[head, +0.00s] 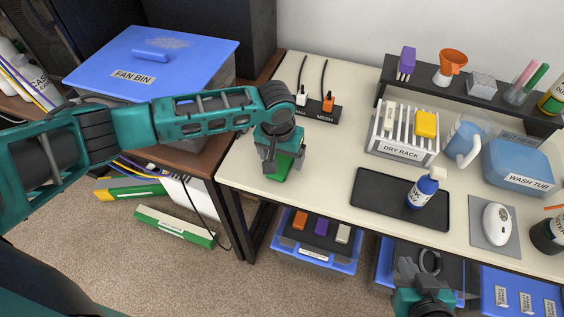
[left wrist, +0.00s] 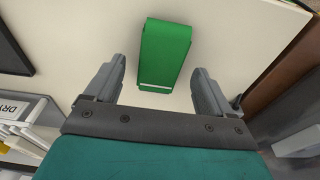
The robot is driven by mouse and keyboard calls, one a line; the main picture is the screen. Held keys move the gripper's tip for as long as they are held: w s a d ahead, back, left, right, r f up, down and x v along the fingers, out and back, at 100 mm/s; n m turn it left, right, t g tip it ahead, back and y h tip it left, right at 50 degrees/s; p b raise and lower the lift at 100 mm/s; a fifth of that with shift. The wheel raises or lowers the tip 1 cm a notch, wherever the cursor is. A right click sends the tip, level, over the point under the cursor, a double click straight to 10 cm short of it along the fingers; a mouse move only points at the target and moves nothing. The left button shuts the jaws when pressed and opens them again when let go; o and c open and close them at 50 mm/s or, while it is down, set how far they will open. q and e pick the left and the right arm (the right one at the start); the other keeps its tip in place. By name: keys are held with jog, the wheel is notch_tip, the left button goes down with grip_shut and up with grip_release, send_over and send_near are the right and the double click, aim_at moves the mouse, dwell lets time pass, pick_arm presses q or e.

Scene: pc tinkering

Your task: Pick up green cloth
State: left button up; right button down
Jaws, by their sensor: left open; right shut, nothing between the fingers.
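The green cloth (head: 279,168) lies on the cream tabletop near its left front edge, partly hidden in the head view by my left gripper. In the left wrist view the cloth (left wrist: 165,52) is a folded green rectangle with a white stripe at its near end. My left gripper (head: 284,168) is above it, pointing down. In the left wrist view its two fingers (left wrist: 155,80) are spread wide, with nothing held between them. My right gripper (head: 418,268) is shut and empty, low in front of the table at the bottom of the head view.
A power strip (head: 318,111) with two plugs is behind the cloth. To the right are a dry rack (head: 402,135), a black mat (head: 380,196) with a blue bottle (head: 424,188), and a wash tub (head: 519,165). A blue fan bin (head: 150,62) stands at left. Bare tabletop surrounds the cloth.

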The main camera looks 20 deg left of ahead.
aim_at(282, 160)
pick_arm(q)
jog(key=shift+w+f, duration=0.1)
jog(key=shift+f, duration=0.3)
jog(key=shift+c, duration=0.2)
jog(key=c, duration=1.1)
jog(key=shift+r, duration=0.1)
notch_tip(282, 160, up, 20)
jog(key=p, duration=0.2)
jog(key=shift+p, duration=0.3)
